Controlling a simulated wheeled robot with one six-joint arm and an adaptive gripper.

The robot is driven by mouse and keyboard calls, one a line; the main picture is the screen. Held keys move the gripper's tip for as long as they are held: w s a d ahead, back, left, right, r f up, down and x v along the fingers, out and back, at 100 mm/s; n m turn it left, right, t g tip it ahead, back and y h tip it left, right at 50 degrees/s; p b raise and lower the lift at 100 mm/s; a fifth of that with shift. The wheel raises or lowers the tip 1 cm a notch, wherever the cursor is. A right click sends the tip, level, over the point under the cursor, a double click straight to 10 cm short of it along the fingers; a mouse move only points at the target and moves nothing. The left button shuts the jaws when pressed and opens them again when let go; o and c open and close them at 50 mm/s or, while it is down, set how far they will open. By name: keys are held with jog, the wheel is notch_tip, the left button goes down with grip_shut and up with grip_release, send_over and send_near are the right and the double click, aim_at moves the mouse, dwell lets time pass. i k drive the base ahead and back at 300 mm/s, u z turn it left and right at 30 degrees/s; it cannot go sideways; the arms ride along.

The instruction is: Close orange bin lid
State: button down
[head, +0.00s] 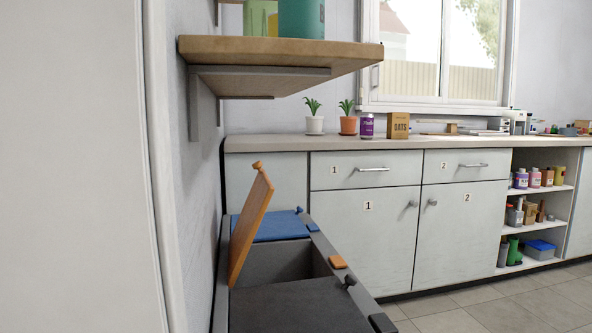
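The orange bin lid (250,230) stands raised and tilted, its upper edge leaning to the right, with a small knob at its top. It is hinged on the wall side of a dark grey bin unit (323,250). The compartment (290,262) beside it is open, and its bottom is hidden. A small orange tab (338,262) sits on the unit's front rim. My gripper is not in view.
A blue lid (275,226) lies shut behind the open compartment, and a dark grey lid (295,303) lies shut in front. A wooden shelf (280,53) juts from the wall above. Cabinets (366,225) stand behind. Floor (480,312) at the right is clear.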

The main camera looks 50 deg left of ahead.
aim_at(261, 191)
jog(key=u, duration=0.05)
jog(key=i, duration=1)
jog(key=u, duration=1.95)
